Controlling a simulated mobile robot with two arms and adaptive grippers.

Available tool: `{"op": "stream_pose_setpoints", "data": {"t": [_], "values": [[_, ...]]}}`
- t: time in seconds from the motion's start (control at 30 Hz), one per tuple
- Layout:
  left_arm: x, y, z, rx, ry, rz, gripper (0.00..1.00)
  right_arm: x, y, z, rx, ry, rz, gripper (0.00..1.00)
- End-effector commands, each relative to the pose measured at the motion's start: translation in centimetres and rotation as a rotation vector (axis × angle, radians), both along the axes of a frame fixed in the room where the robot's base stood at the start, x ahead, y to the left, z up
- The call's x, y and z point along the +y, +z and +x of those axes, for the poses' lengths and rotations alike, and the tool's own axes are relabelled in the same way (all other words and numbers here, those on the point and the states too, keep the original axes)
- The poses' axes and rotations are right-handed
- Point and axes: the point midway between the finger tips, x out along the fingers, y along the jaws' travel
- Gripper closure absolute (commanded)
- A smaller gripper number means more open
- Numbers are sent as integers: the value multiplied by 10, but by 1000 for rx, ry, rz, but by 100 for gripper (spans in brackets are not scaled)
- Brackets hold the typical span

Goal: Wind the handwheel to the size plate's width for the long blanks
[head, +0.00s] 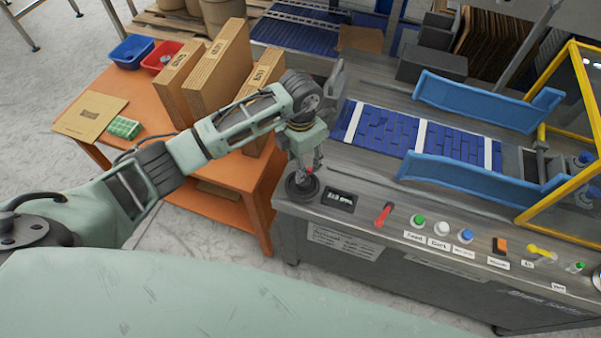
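The dark round handwheel (301,188) sits on the near left corner of the machine top. My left gripper (308,168) points down over it, with its fingertips at the wheel beside a small red part. The fingers are small and partly overlap, so whether they are shut on a knob cannot be told. A small dark display (340,199) with pale digits is right of the wheel; its digits are too small to read. A pale plate with printed lines (345,242) is on the machine's front; its text is not legible. My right gripper is not in view.
A red lever (382,214) and several coloured buttons line the machine's front edge. Blue guides (490,100) flank the blue belt (385,135). A yellow-framed guard (565,130) stands right. The orange table (215,208) holds upright cartons (222,72). Brown sheets (490,38) stand behind.

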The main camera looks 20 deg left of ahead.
Motion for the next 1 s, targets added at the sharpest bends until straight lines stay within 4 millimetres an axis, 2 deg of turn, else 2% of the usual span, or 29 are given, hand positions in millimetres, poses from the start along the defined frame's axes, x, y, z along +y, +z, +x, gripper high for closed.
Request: {"op": "stream_pose_setpoints", "data": {"t": [0.2,0.4,0.77,1.0], "values": [[-2,-35,-2,5,1,-4,55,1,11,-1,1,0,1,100],[-2,-60,-1,3,0,-6,55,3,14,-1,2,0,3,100],[-2,-67,-1,1,-1,-7,55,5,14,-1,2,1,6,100],[-2,-67,-1,0,-1,-6,76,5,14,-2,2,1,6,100]]}}
